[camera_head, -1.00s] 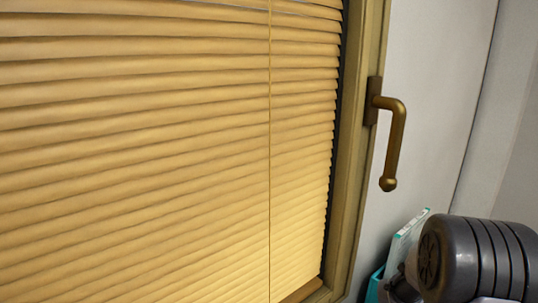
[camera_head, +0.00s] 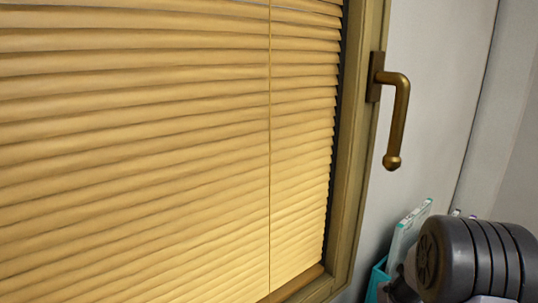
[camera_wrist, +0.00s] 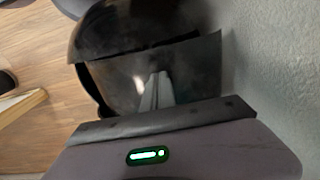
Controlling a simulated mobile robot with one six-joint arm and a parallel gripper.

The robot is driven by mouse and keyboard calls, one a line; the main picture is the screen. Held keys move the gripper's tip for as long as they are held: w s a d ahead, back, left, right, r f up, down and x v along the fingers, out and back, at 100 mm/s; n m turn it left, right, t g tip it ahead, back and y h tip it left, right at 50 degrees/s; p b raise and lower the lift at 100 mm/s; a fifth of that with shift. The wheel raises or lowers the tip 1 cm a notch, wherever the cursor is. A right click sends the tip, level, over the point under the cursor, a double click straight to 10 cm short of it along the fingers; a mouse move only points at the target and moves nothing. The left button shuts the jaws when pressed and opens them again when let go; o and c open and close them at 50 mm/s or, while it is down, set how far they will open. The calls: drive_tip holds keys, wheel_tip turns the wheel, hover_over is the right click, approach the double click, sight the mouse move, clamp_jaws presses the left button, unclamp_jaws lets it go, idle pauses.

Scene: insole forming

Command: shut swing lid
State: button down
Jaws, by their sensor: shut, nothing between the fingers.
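A dark, glossy bin (camera_wrist: 85,96) with a dark lid panel (camera_wrist: 200,50) shows in the wrist view, close in front of my gripper. The lid panel is tilted, with its straight edge running across above the fingers. My gripper (camera_wrist: 162,76) is shut and empty, its grey fingers together and pointing at the dark bin. I cannot tell whether the fingertips touch the lid. Much of the bin is hidden behind my gripper body. The bin is not clearly seen in the head view.
A rough grey wall (camera_wrist: 280,70) stands close at the right of the wrist view, with wood floor (camera_wrist: 40,45) at left. The head view shows a window blind (camera_head: 140,150), a brass window handle (camera_head: 398,120) and a teal-edged item (camera_head: 408,235).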

drive_tip(key=shift+f+b, duration=0.6)
drive_tip(key=shift+f, duration=0.25)
wheel_tip(320, 180, up, 12)
drive_tip(key=p, duration=0.9)
drive_tip(key=shift+r, duration=0.15)
drive_tip(key=s+a+r+n+t, duration=0.1)
drive_tip(key=a+r, duration=0.2)
drive_tip(key=r, duration=0.4)
drive_tip(key=s+a+r+n+t, duration=0.1)
drive_tip(key=a+r, duration=0.2)
drive_tip(key=r, duration=0.4)
drive_tip(key=s+a+r+n+t+y, duration=0.1)
drive_tip(key=s+a+r+n+t, duration=0.1)
drive_tip(key=s+a+r, duration=0.3)
drive_tip(key=s+a+r+n+t, duration=0.1)
drive_tip(key=s+a+r, duration=0.3)
drive_tip(key=s, duration=0.5)
wheel_tip(320, 180, up, 3)
drive_tip(key=shift+s+a+f+n+t+y, duration=0.2)
drive_tip(key=shift+s+a+n+t+y, duration=0.05)
drive_tip(key=shift+a+n+t+y, duration=0.15)
